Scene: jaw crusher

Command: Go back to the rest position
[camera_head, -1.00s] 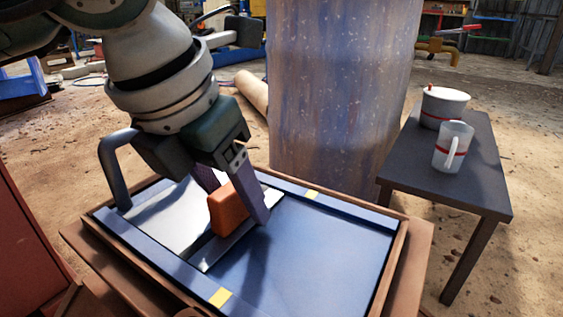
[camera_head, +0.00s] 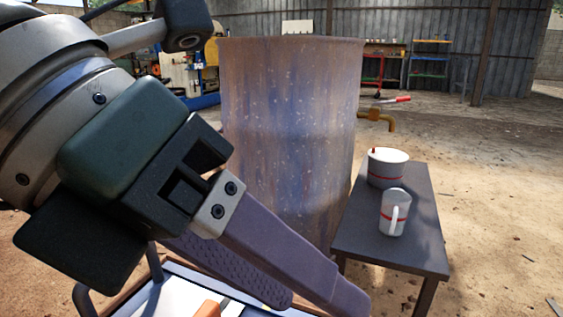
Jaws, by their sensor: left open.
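My left gripper (camera_head: 322,297) fills the left and lower middle of the head view, raised and close to the camera. Its two purple-grey fingers point down to the right, with nothing seen between them. An orange block (camera_head: 208,309) shows at the bottom edge, below the fingers and apart from them. The tray (camera_head: 133,292) under it is mostly cut off by the bottom edge and hidden by my gripper. My right gripper does not show.
A rusty blue-grey barrel (camera_head: 290,140) stands behind my left gripper. To its right, a dark small table (camera_head: 415,240) holds a white pot (camera_head: 388,170) and a white mug (camera_head: 393,213), both with red bands. Open dirt floor lies farther right.

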